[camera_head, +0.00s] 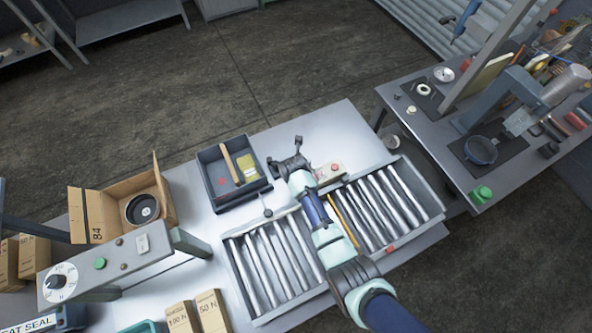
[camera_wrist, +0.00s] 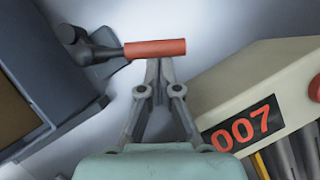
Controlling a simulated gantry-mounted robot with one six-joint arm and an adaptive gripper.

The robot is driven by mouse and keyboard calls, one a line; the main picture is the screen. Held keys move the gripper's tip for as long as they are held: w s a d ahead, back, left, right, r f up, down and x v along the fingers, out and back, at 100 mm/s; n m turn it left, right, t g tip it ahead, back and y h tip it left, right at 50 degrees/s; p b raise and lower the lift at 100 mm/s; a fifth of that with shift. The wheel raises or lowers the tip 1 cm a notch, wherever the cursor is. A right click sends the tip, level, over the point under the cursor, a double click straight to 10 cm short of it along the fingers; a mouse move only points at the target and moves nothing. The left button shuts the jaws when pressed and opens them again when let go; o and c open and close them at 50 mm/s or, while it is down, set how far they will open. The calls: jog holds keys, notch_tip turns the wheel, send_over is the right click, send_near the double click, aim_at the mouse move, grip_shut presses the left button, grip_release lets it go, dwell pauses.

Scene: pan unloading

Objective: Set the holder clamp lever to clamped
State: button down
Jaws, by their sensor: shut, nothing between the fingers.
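The lever shows in the wrist view as a red grip (camera_wrist: 155,48) on a dark grey arm with a round pivot end at its left. It lies roughly level across the picture. My gripper (camera_wrist: 160,66) is shut and empty, with its fingertips just below the red grip. I cannot tell if they touch it. In the head view my gripper (camera_head: 287,165) is over the table between the dark tray and the counter box. The lever cannot be made out clearly there, and its setting cannot be read.
A cream counter box (camera_wrist: 270,90) reading 007 is close at right. The dark tray (camera_head: 262,188) holds a wooden-handled tool. Roller beds (camera_head: 236,262) lie under my arm. An open carton (camera_head: 95,212) with a dark round item stands left. A pan (camera_head: 481,150) sits on the right table.

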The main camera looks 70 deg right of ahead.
jog(key=shift+d, duration=0.15)
jog(key=shift+w+d, duration=0.15)
jog(key=shift+d, duration=1.05)
jog(key=shift+w+d, duration=0.3)
jog(key=shift+d, duration=0.3)
jog(key=shift+w+d, duration=0.3)
jog(key=shift+d, duration=0.3)
jog(key=shift+w+d+f+b, duration=0.1)
jog(key=shift+w+d+b, duration=0.45)
jog(key=shift+w+d, duration=0.15)
jog(key=shift+w+d+b, duration=0.6)
jog(key=shift+w+b, duration=0.05)
jog(key=shift+w, duration=0.25)
jog(key=shift+w+d+n+t, duration=0.3)
jog(key=shift+w+n, duration=0.25)
jog(key=shift+n, duration=0.25)
